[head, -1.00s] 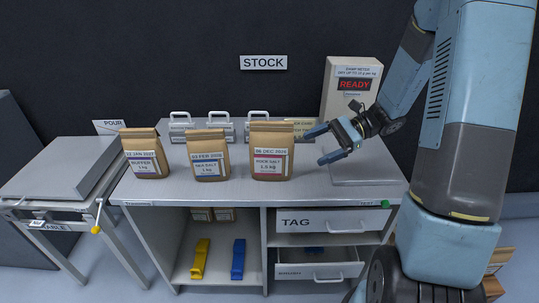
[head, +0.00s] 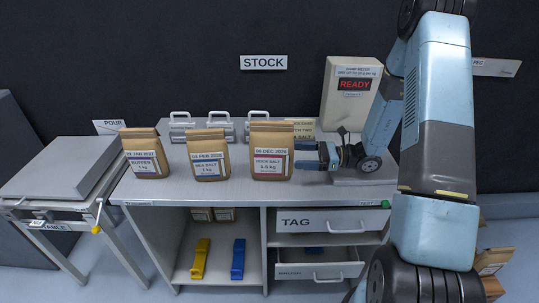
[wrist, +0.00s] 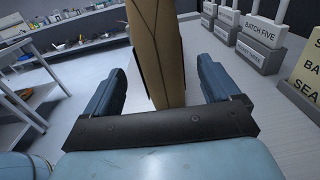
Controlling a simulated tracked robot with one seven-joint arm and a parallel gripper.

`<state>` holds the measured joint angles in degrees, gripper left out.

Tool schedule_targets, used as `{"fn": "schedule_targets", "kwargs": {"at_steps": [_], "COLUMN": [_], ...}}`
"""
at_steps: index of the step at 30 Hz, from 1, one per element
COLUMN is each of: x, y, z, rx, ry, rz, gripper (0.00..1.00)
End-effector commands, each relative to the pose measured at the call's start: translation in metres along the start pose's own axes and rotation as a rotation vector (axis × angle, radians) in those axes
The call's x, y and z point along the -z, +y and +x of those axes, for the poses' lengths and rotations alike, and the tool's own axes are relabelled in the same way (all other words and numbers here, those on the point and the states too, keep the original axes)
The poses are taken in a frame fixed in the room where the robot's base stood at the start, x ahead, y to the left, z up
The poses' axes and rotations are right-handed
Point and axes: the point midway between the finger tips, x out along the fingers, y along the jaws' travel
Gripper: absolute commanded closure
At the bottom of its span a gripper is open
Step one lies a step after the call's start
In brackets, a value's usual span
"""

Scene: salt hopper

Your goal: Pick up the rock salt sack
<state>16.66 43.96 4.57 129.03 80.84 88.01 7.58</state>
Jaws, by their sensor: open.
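The rock salt sack (head: 269,151) is a brown paper sack with a pink-edged label, standing upright on the counter (head: 228,189) at the right of three sacks. My gripper (head: 303,156) is open and level, just right of the sack in the head view. In the wrist view the sack (wrist: 157,50) stands side-on, with one finger of my gripper (wrist: 160,85) on either side of its line. The head view does not clearly show whether the fingers overlap the sack. Its lower part is hidden by my gripper's body in the wrist view.
The sea salt sack (head: 208,155) and the buffer sack (head: 145,153) stand to the left. A damp meter (head: 348,92) reading READY stands at the back right. A cream sign (head: 304,129) is behind my gripper.

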Motion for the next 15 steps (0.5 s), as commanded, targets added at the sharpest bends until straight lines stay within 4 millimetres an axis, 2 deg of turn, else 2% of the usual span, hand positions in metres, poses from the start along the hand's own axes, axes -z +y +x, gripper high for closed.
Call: {"fn": "schedule_targets", "kwargs": {"at_steps": [3, 11, 15], "x": [0.0, 0.0, 0.0], "y": [0.001, 0.0, 0.0], "z": [0.019, 0.035, 0.049], "rx": [-0.003, -0.001, -0.003], "ry": [-0.001, 0.0, 0.001], "rz": [-0.001, -0.001, -0.002], "gripper": [0.11, 0.11, 0.11]}}
